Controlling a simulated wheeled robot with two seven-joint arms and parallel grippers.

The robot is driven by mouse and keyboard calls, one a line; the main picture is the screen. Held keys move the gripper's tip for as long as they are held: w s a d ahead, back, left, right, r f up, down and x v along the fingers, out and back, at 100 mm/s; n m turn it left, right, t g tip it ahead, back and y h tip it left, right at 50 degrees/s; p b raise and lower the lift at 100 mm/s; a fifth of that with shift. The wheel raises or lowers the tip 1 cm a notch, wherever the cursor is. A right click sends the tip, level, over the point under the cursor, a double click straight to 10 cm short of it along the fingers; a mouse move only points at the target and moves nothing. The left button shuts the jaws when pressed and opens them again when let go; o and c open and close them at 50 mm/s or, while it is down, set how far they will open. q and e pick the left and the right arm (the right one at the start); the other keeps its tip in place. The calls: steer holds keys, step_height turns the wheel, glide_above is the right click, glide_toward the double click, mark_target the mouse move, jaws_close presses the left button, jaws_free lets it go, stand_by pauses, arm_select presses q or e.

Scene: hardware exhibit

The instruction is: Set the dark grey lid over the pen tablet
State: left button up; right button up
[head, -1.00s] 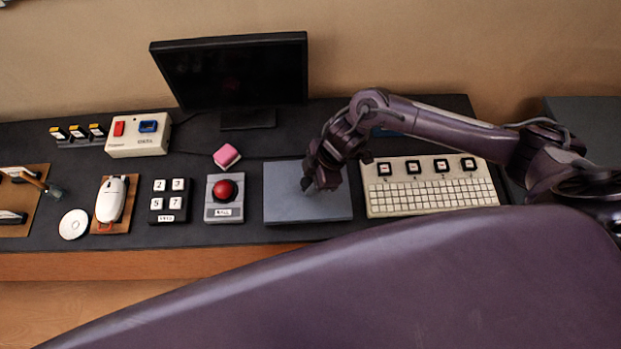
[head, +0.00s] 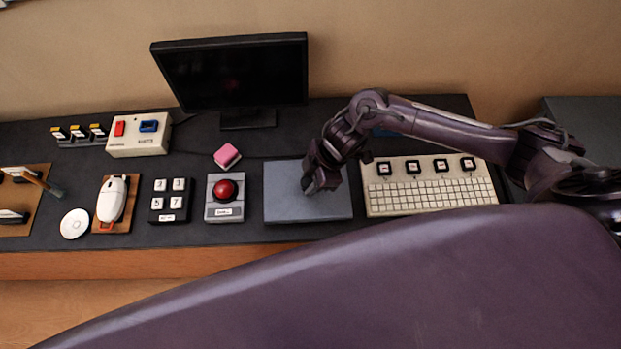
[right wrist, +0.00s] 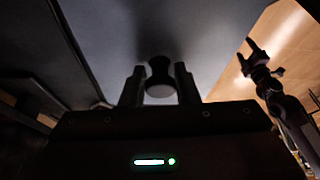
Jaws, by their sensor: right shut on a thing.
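The dark grey lid (head: 283,203) is a flat blue-grey slab lying level at the middle of the desk, left of the keyboard. My right gripper (head: 311,189) is over its middle, pointing down. In the right wrist view the fingers (right wrist: 159,84) are shut on the lid's dark round knob (right wrist: 159,68), with the grey lid surface (right wrist: 222,38) behind it. No pen tablet shows; whether it is under the lid I cannot tell. My left gripper is out of the head view; in the right wrist view it shows at the right (right wrist: 246,56), its fingers apart and empty.
A cream keyboard (head: 430,192) is close on the lid's right. A red button box (head: 224,208) is on its left, with a pink block (head: 227,156) behind. A monitor (head: 232,72) stands at the back. The desk's front edge is just before the lid.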

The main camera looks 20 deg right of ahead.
steer(key=shift+f+b, duration=0.65)
steer(key=shift+f, duration=0.25)
stand_by(0.4)
steer(key=o, duration=1.6)
steer(key=shift+r, duration=0.1)
steer(key=shift+r+p, duration=3.45)
steer(key=shift+p, duration=0.2)
steer(key=shift+f, duration=0.1)
